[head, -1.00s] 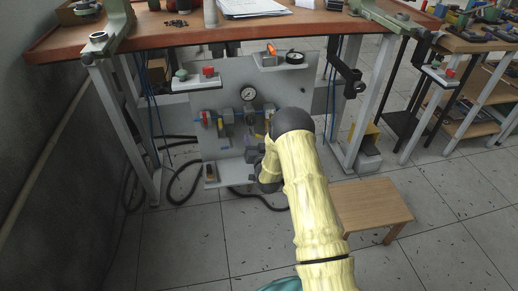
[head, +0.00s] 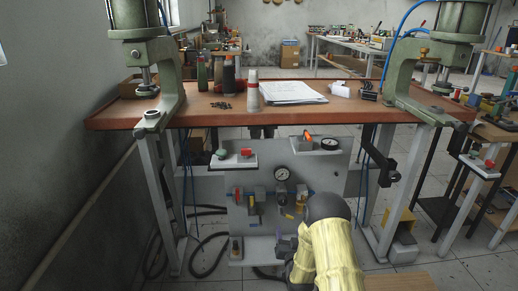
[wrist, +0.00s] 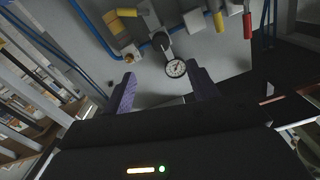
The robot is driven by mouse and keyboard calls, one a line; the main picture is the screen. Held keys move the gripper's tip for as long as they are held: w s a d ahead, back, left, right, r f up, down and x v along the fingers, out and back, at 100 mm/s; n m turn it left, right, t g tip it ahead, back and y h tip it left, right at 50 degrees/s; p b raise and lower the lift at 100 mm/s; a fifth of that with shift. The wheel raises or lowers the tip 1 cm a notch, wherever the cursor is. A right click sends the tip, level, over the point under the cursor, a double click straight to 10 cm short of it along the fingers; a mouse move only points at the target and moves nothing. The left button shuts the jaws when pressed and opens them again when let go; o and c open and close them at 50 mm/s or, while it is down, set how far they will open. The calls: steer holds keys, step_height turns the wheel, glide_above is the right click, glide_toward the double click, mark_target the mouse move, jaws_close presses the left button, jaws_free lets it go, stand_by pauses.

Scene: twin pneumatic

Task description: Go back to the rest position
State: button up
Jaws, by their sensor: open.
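My gripper (wrist: 163,82) is open in the wrist view, with its two purple-grey fingers well apart and nothing between them. A round white pressure gauge (wrist: 176,68) shows beyond the fingers, apart from them. In the head view my arm in its yellow cover reaches from the bottom edge toward the grey pneumatic panel (head: 346,180) under the workbench. The gripper end is dark, small and partly hidden by the arm there. The same gauge (head: 282,174) is on the panel, above and left of my arm's black joint.
The workbench (head: 200,113) has a green press (head: 165,75) on its left and another (head: 410,75) on its right. Bench legs stand on both sides of the panel. A wooden stool (head: 400,283) is low right.

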steer(key=s+r+n+g, duration=0.2)
steer(key=s+r+g, duration=0.4)
steer(key=r+g, duration=0.15)
steer(key=s+r+g, duration=0.4)
steer(key=s, duration=0.9)
steer(key=s+r+g, duration=0.4)
steer(key=s, duration=0.9)
steer(key=w+p+v, duration=0.3)
steer(key=p+v, duration=1.5)
steer(key=p, duration=0.1)
steer(key=w+r+p+v, duration=0.1)
steer(key=w+p+v, duration=0.3)
steer(key=p+v, duration=1.5)
steer(key=shift+s+r+n+p, duration=0.15)
steer(key=shift+r+n+p, duration=0.2)
steer(key=shift+n, duration=0.05)
